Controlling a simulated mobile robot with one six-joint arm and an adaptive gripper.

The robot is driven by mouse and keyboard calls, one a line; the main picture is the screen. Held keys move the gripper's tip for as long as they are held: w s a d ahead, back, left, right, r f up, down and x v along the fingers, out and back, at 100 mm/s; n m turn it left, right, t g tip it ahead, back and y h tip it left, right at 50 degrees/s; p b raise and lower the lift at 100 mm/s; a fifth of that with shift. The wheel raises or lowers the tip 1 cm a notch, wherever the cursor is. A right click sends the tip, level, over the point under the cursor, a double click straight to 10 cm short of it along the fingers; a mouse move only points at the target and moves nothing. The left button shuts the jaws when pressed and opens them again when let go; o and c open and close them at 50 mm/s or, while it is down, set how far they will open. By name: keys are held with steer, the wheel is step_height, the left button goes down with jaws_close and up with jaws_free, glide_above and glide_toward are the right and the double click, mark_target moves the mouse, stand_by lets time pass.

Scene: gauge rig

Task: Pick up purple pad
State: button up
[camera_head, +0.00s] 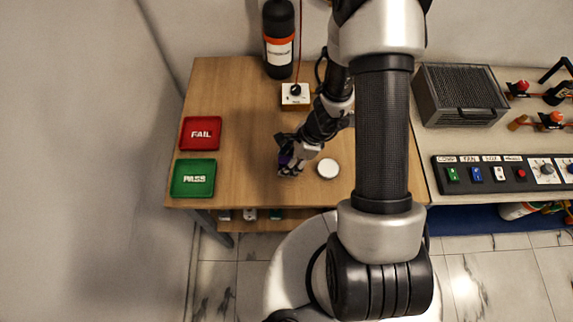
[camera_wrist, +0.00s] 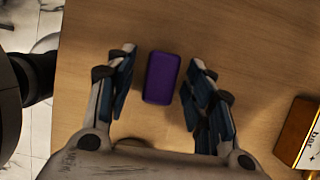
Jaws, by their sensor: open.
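The purple pad (camera_wrist: 161,78) lies flat on the wooden table in the wrist view, a small rounded rectangle. My gripper (camera_wrist: 158,85) is open, with one finger on each side of the pad and a visible gap to both. In the head view my gripper (camera_head: 291,168) is low over the front middle of the table, and a bit of the purple pad (camera_head: 285,157) shows beside the fingers. Most of the pad is hidden there by the gripper. Whether the fingertips touch the table cannot be told.
A red FAIL tray (camera_head: 200,147) and a green PASS tray (camera_head: 210,192) are on the left. A white round object (camera_head: 328,168) is close to the right of my gripper. A dial box (camera_head: 295,94) and black cylinder (camera_head: 279,50) stand behind. A control panel (camera_head: 510,188) is at right.

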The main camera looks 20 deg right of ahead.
mark_target(288, 160)
steer(key=shift+a+f, duration=0.1)
steer(key=shift+c, duration=0.5)
steer(key=c, duration=1)
steer(key=shift+c, duration=0.2)
step_height(288, 160, up, 20)
steer(key=p, duration=0.9)
steer(key=shift+p, duration=0.4)
steer(key=o, duration=0.4)
steer(key=shift+c, duration=1.4)
